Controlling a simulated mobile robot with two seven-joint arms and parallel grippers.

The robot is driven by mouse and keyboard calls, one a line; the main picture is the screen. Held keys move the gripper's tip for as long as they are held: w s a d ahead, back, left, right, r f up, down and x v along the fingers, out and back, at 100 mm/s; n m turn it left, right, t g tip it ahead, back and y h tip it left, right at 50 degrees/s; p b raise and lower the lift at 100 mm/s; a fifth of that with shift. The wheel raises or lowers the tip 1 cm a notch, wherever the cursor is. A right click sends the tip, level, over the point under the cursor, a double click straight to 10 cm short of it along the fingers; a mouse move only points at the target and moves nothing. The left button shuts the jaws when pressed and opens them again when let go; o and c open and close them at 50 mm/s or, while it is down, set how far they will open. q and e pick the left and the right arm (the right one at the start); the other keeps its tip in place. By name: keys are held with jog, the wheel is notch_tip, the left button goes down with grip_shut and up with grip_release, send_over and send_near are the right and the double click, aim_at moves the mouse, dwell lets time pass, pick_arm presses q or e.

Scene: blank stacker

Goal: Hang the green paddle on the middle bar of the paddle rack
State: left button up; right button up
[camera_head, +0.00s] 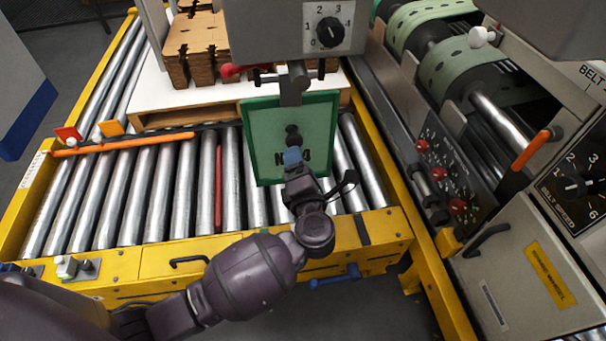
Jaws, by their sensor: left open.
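My left gripper (302,172) is open in front of the paddle's lower part, covering some of the lettering. Contact between them is unclear. My right gripper is not in view.
A roller conveyor (130,190) with a yellow frame runs below. Stacked brown blanks (196,45) sit on a white-topped pallet (150,88) behind. An orange bar (125,144) crosses the rollers at left. A grey machine with green rollers (450,70) and knobs stands at right.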

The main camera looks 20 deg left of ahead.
pick_arm(q)
jog(key=x, duration=0.6)
dwell(0.4)
jog(key=shift+w+a, duration=0.1)
dwell(0.7)
grip_shut()
